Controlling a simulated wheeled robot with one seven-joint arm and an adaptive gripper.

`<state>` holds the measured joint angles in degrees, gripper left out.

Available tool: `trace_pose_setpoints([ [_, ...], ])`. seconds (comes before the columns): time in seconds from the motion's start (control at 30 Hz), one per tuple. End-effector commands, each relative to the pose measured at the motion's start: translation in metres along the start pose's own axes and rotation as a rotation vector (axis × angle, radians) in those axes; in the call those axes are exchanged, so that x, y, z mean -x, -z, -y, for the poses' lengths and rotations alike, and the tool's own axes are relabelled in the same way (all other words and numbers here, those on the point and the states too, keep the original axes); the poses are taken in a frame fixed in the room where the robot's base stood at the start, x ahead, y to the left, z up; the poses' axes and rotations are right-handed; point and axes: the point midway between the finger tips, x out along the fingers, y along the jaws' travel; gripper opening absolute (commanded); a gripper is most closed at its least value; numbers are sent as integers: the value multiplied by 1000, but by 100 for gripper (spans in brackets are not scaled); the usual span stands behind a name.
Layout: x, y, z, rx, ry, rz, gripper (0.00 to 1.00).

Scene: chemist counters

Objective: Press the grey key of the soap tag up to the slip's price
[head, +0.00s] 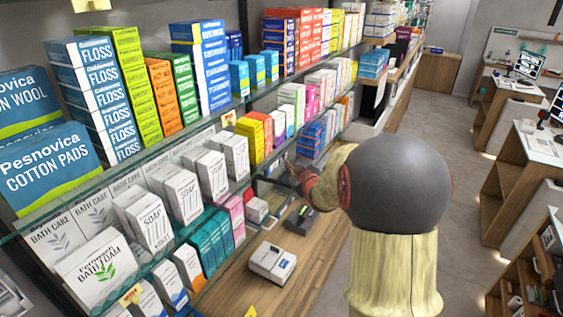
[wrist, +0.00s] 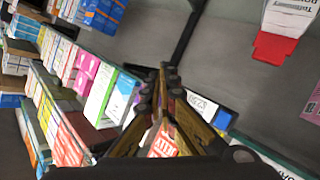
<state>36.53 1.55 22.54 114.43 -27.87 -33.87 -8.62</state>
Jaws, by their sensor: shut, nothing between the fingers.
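White soap boxes (head: 182,196) stand in a row on the middle glass shelf in the head view. My gripper (head: 294,172) is to the right of them, at the shelf fronts, with my arm reaching in from the right. In the wrist view my gripper's dark and tan fingers (wrist: 160,88) are shut and empty. A white card with dark marks (wrist: 202,104) shows just behind the fingers, partly covered; I cannot tell whether it is the soap tag. I cannot make out a grey key or a price slip.
Below the shelf is a wooden counter with a white device (head: 273,263) and a dark device (head: 300,220). Packed boxes fill the shelves around my gripper. A glass shelf edge (head: 110,178) runs along the soap row. The grey aisle floor (head: 455,150) is clear at the right.

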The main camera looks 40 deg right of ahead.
Motion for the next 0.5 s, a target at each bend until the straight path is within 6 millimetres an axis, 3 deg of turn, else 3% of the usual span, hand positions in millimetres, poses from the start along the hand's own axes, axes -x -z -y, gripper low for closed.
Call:
trace_pose_setpoints([
  [0.5,-5,5,4,0,0,-1,0],
])
